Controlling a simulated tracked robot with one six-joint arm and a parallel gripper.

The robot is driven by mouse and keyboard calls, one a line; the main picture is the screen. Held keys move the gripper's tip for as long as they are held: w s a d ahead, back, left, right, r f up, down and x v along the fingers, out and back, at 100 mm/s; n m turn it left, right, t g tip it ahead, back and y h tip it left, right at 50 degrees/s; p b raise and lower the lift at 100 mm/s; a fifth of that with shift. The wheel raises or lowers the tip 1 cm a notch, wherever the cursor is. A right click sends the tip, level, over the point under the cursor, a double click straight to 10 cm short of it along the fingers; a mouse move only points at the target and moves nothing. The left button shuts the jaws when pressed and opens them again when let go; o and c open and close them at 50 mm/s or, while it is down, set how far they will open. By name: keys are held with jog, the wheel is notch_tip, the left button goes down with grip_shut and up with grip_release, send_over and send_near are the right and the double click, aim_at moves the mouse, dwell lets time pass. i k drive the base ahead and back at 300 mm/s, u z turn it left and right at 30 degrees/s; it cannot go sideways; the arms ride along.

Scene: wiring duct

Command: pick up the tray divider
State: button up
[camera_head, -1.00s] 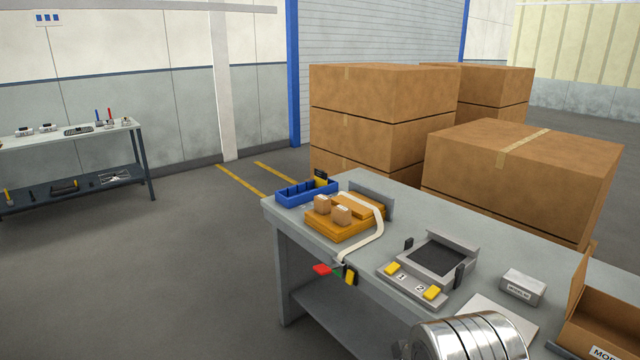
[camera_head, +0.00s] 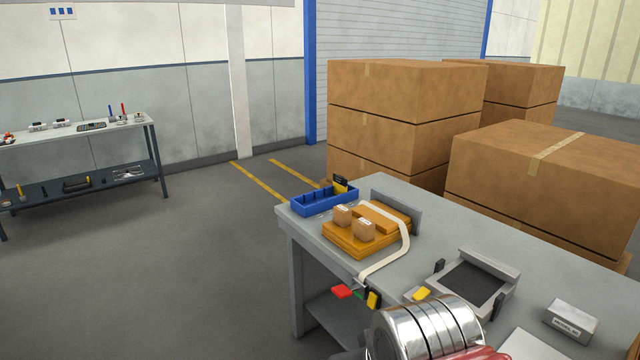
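A blue tray (camera_head: 325,203) with several compartments sits at the far left corner of the grey workbench. A small black and yellow piece (camera_head: 341,184) stands at the tray's back edge; I cannot tell whether it is the tray divider. I cannot single out a loose divider elsewhere. A silvery ringed cylinder, apparently part of my arm, shows at the bottom and covers part of the bench's front. My gripper's fingers do not show.
On the workbench (camera_head: 440,240), an orange board (camera_head: 343,244) holds small boxes and a white strap (camera_head: 392,264). A dark-padded fixture (camera_head: 471,284) and a grey labelled block (camera_head: 571,321) lie to the right. Large cartons (camera_head: 400,90) stand behind; the floor at left is clear.

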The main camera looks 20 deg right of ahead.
aim_at(339, 183)
jog(key=u, duration=0.45)
jog(key=i, duration=2.15)
jog(key=z, duration=0.35)
jog(key=i, duration=0.8)
jog(key=z, duration=0.3)
